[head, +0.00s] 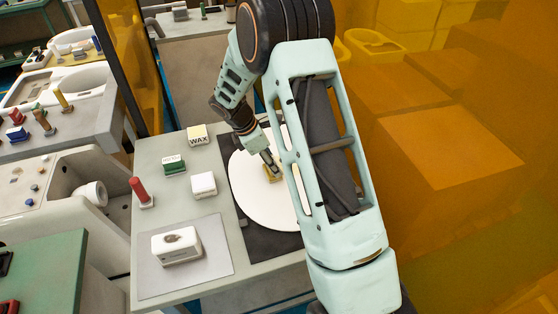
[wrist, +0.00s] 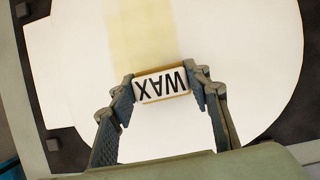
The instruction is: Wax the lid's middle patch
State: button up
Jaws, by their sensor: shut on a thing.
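The white toilet lid (head: 255,205) lies flat on a dark mat, partly hidden by my arm. It fills much of the wrist view (wrist: 65,75). My gripper (head: 272,169) is over the lid, shut on a small block marked WAX (wrist: 162,83), with a white top and a yellowish lower edge. Its fingers grip the block's two ends. A pale yellow patch (wrist: 140,30) runs on the lid from the block to the top edge of the wrist view. The block seems to be at the lid's surface, but I cannot tell if it touches.
A pad marked WAX (head: 198,136), a green block (head: 174,165), a white block (head: 203,185) and a red-handled tool (head: 141,191) stand left of the lid. A white box (head: 177,246) sits on a grey mat in front. An amber screen (head: 440,150) borders the right.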

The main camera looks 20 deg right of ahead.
jog(key=shift+a, duration=0.1)
jog(key=shift+r+p, duration=2.25)
jog(key=shift+r, duration=0.8)
jog(key=shift+r+p, duration=0.85)
jog(key=shift+r, duration=0.7)
jog(key=shift+f, duration=0.1)
